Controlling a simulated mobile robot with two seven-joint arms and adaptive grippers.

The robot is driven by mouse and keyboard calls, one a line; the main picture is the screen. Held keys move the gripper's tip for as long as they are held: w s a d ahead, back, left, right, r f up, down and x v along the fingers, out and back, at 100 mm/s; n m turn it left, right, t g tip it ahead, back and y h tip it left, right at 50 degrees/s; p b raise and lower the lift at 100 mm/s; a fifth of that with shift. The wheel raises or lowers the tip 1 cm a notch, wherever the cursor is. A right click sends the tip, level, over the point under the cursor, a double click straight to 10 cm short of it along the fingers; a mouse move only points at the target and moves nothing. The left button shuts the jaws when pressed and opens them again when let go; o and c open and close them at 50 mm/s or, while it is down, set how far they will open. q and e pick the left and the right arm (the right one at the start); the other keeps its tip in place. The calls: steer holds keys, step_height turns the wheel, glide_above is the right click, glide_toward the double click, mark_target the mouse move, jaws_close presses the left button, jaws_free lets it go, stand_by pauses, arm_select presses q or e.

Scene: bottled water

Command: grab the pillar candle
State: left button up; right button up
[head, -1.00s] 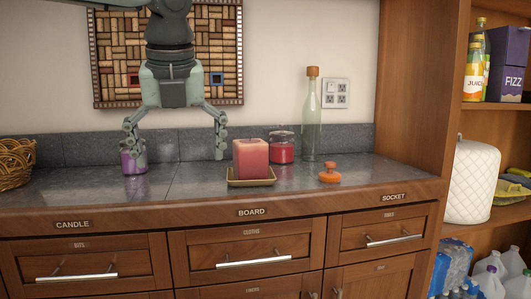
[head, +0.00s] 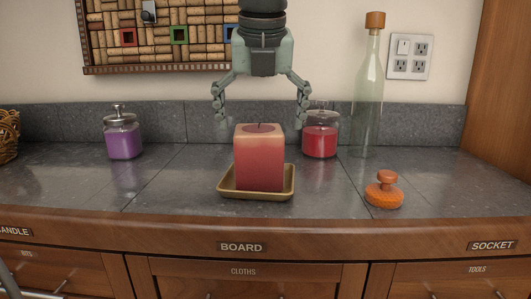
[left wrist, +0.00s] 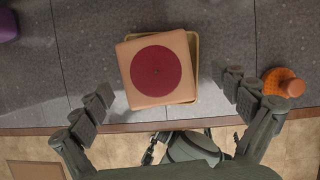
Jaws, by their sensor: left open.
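The pillar candle (head: 259,160) is a squarish red block with a paler top edge and a dark wick, upright in a shallow tan dish (head: 228,195) on the grey counter. In the left wrist view, the candle (left wrist: 157,70) shows from above, with a round dark red centre. My left gripper (head: 260,118) points down over the candle, open and empty. In the left wrist view, its two fingers (left wrist: 166,95) spread to either side of the candle, apart from it. My right gripper is not in view.
A red jar candle (head: 320,140) stands close behind on the right, with a corked glass bottle (head: 367,105) beyond it. An orange stopper-like object (head: 384,190) sits at the front right. A purple jar (head: 123,142) is at the left. Counter between is clear.

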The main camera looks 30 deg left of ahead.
arm_select(q)
steer(key=shift+w+a+f, duration=0.1)
steer(key=shift+a+f, duration=0.1)
steer(key=shift+f, duration=0.3)
steer(key=p+x, duration=0.1)
steer(key=x, duration=0.4)
steer(key=shift+w+a+r, duration=0.1)
steer(key=shift+w+a, duration=0.05)
steer(key=shift+a, duration=0.05)
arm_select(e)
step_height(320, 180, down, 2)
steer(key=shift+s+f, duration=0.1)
arm_select(q)
steer(key=shift+c, duration=0.6)
steer(key=c, duration=1.7)
steer(key=shift+r, duration=0.1)
steer(key=shift+c, duration=0.2)
steer(key=shift+w+r, duration=0.1)
